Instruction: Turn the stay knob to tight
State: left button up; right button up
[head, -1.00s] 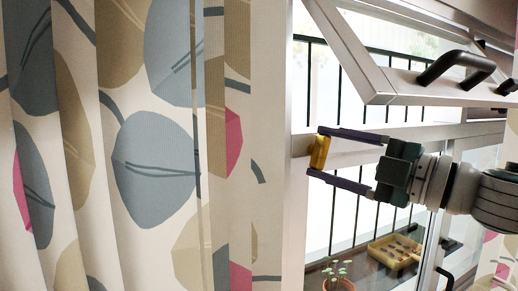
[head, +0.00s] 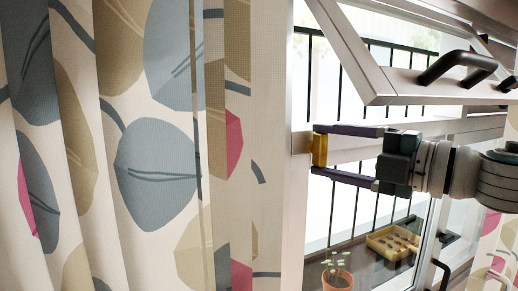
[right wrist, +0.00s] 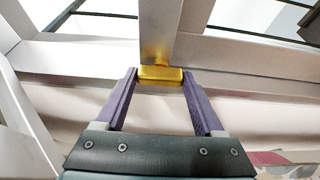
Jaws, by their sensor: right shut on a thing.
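The stay knob (head: 321,151) is a small gold-yellow block at the window frame, just below the tilted-open sash (head: 350,60). It stands upright in the head view. My right gripper (head: 317,149) reaches in from the right. Its two purple fingers lie level, one at the top end of the knob and one at the bottom, shut on it. In the right wrist view the knob (right wrist: 160,75) lies crosswise between the fingertips (right wrist: 160,73). The end of a grey bar meets it there. My left gripper is not in view.
A patterned curtain (head: 150,160) fills the left side. The sash with its black handle (head: 457,68) hangs above my right gripper. Below are a potted plant (head: 338,279) and a yellow tray (head: 393,243). Black railings stand behind the window.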

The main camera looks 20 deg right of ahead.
jog(key=o, duration=1.4)
jog(key=shift+s+d+f, duration=0.1)
jog(key=shift+s+d, duration=0.05)
jog(key=shift+s, duration=0.05)
jog(key=shift+b+v, duration=2.85)
jog(key=shift+v, duration=1.9)
